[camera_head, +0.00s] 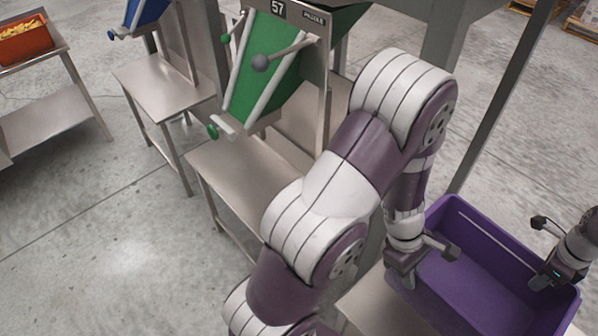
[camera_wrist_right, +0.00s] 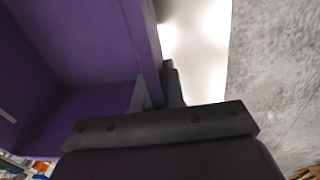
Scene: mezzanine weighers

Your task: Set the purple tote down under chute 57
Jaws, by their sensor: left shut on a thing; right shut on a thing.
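The purple tote (camera_head: 478,238) is at the lower right of the head view and looks empty inside. My left gripper (camera_head: 424,254) is shut on its left wall, and my right gripper (camera_head: 546,250) is shut on its right wall. In the right wrist view the fingers (camera_wrist_right: 158,88) pinch the wall of the tote (camera_wrist_right: 95,50). Chute 57 (camera_head: 268,62) is a green chute with a black "57" sign at the top middle. A steel table (camera_head: 232,172) stands under it, and its visible top is bare. My left arm hides the table's right part.
A steel surface (camera_head: 372,306) shows below the tote's left side; I cannot tell whether the tote touches it. A blue chute (camera_head: 146,14) with its table (camera_head: 165,88) stands further left. An orange bin (camera_head: 24,40) sits at far left. Steel posts rise behind my left arm.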

